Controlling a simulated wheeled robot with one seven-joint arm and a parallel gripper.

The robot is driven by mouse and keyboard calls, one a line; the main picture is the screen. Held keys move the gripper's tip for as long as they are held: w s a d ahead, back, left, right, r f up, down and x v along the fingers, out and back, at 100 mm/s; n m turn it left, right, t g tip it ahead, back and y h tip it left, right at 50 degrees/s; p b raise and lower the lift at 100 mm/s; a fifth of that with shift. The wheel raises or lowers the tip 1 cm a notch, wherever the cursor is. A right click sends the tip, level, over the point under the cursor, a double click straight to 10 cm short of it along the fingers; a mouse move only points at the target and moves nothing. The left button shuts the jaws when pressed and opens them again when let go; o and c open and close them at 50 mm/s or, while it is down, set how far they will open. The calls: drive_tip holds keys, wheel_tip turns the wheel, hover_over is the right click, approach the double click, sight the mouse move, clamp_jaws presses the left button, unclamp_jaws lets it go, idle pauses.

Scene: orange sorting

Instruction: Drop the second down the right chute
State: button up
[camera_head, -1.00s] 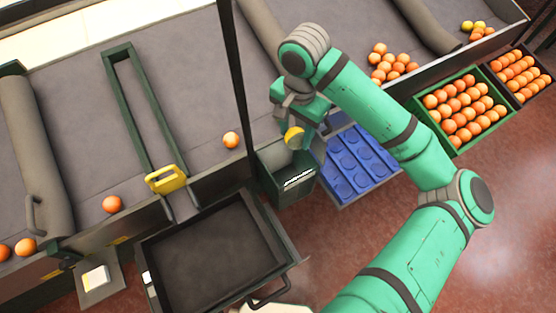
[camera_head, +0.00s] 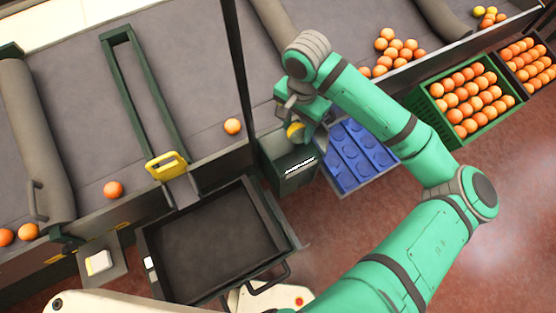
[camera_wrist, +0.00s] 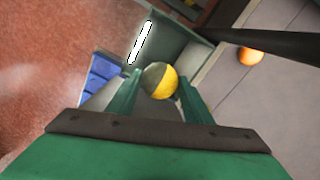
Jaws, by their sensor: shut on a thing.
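My gripper (camera_head: 299,128) is shut on a fruit (camera_head: 295,132) that looks yellow on one side and grey-brown on the other. In the wrist view the fruit (camera_wrist: 160,81) sits between the two green fingers. The dark green chute box (camera_head: 287,160) with a white label stands at the front edge of the belt, just below and beside the fruit. In the wrist view the chute box (camera_wrist: 172,40) lies just beyond the fruit. I cannot tell whether the fruit is directly over its opening.
A single orange (camera_head: 232,126) lies on the belt left of the dark post (camera_head: 240,75). A blue tray (camera_head: 345,172) adjoins the box on the right. A black bin (camera_head: 255,200) stands at front left. A green crate (camera_head: 444,130) of oranges is farther right.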

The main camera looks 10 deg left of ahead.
drive_tip(key=o, duration=1.2)
wheel_tip(320, 180, up, 10)
drive_tip(key=shift+f, duration=0.2)
drive_tip(key=shift+s+r, duration=0.1)
drive_tip(key=shift+r, duration=0.5)
